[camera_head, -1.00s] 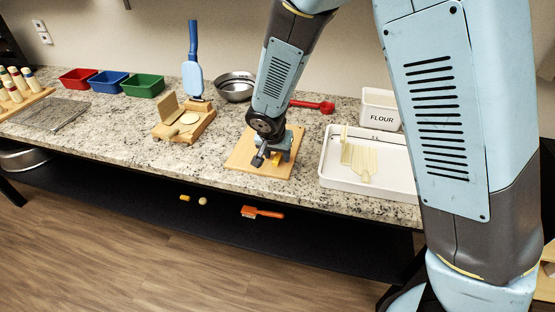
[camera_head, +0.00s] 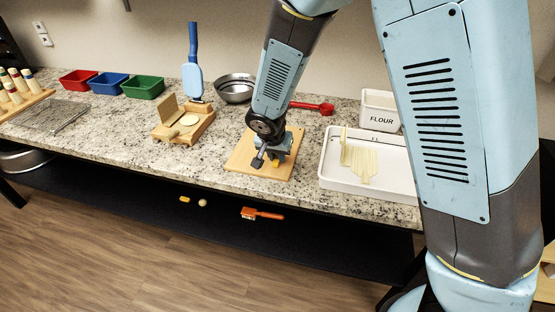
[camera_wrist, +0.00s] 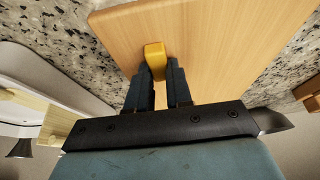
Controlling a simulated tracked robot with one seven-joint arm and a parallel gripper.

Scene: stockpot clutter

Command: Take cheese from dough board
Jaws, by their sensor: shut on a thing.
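The cheese is a small yellow block (camera_wrist: 155,56) with rounded edges, seen in the wrist view between my fingertips. My gripper (camera_wrist: 156,80) is shut on it, with one dark finger on each side. The dough board (camera_wrist: 215,32) is a plain wooden board behind the cheese in that view. I cannot tell whether the cheese still touches it. In the head view, my gripper (camera_head: 270,160) is over the middle of the dough board (camera_head: 243,158), and my gripper mostly hides the cheese.
A white tray (camera_head: 335,177) with pale strips stands right of the board, with a flour bin (camera_head: 381,115) behind. A wooden press (camera_head: 170,129) is to the left. Counter between press and board is clear.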

